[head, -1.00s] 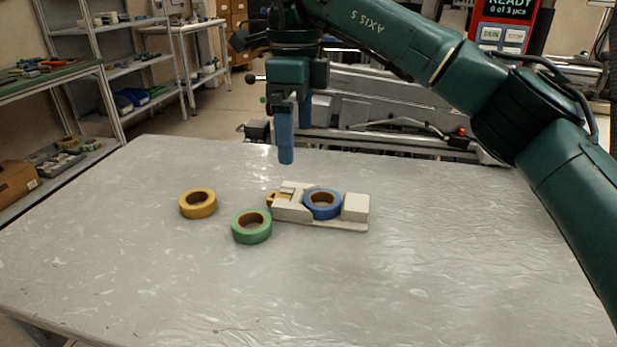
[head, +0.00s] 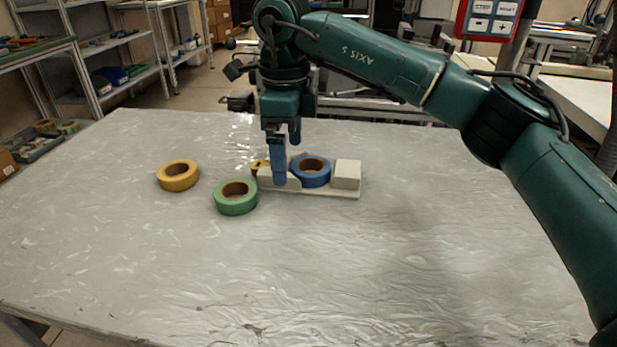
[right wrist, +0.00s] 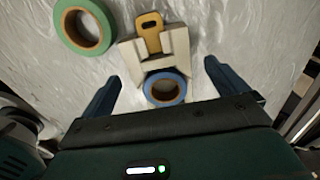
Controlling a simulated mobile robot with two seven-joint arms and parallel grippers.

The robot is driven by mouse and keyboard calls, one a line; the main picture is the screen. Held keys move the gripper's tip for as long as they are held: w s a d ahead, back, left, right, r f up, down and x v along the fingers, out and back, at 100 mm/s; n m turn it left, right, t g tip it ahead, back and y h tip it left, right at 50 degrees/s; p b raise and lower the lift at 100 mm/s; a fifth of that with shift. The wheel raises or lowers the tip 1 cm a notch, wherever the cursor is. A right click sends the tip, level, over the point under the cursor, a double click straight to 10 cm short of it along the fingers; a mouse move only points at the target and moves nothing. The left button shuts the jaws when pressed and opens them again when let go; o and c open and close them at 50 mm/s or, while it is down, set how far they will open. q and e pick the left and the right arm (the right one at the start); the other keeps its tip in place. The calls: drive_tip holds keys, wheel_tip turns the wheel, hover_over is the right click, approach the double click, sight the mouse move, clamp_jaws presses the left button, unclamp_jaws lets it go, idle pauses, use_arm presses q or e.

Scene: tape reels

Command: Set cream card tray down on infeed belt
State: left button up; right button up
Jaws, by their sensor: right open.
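The cream card tray (head: 347,175) lies on the grey table. It holds a blue tape reel (head: 311,172) and, at its left end, a yellow piece with a slot (right wrist: 149,32), mostly hidden in the head view. My right gripper (head: 287,160) is open above the tray, pointing down. Its near finger covers part of the tray's left half. In the right wrist view the fingers (right wrist: 162,72) stand on both sides of the tray (right wrist: 182,45), with gaps and nothing gripped. My left gripper is out of view. I cannot make out the infeed belt for certain.
A green tape reel (head: 236,197) lies close to the tray's left end, and a yellow tape reel (head: 178,175) lies farther left. The front and right of the table (head: 420,260) are clear. A control panel (head: 490,18) and equipment stand behind.

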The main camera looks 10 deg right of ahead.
wheel_tip(320, 180, down, 2)
drive_tip(key=c, duration=1.2)
drive_tip(key=shift+o, duration=0.2)
